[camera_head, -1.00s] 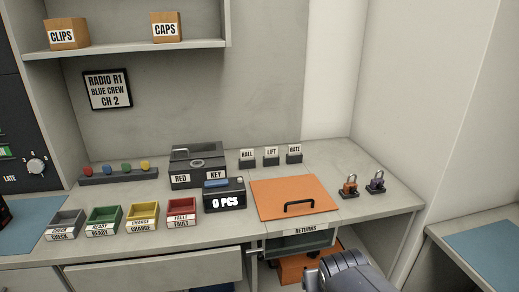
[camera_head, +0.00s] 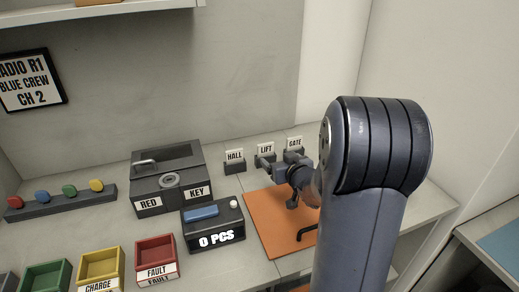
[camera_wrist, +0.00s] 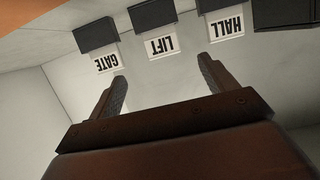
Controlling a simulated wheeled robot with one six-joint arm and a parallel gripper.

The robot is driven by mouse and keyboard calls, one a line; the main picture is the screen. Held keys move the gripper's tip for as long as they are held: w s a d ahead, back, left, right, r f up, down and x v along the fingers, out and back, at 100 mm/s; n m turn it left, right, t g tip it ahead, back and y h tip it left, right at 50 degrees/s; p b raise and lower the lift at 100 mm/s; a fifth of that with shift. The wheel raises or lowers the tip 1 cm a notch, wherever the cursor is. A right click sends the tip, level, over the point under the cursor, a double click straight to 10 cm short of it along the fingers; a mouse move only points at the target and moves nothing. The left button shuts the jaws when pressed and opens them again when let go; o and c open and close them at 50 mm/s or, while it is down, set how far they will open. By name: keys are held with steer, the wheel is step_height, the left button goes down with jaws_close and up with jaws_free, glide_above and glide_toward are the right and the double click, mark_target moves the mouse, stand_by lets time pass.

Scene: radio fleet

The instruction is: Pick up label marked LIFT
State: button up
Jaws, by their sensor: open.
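The LIFT label (camera_head: 265,149) is a small white card in a dark holder, in the middle of a row of three at the back of the bench. In the wrist view the LIFT label (camera_wrist: 161,45) appears upside down, just beyond and between my two fingertips. My gripper (camera_wrist: 162,74) is open and empty there, with a finger on each side. In the head view my gripper (camera_head: 277,161) is just in front of the label and hides part of its holder. The HALL label (camera_head: 234,156) stands to its left and the GATE label (camera_head: 295,143) to its right.
A black box marked RED and KEY (camera_head: 170,179) and a counter reading 0 PCS (camera_head: 213,224) stand left of my gripper. An orange panel with a black handle (camera_head: 266,222) lies below it. Coloured bins, including a red FAULT bin (camera_head: 156,255), are at front left.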

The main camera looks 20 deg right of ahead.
mark_target(266, 149)
steer(key=p+x, duration=0.1)
steer(key=x, duration=0.8)
steer(key=shift+w+a+f+p, duration=0.1)
steer(key=shift+w+f+p, duration=0.05)
steer(key=shift+w+p, duration=0.2)
steer(key=c, duration=1.1)
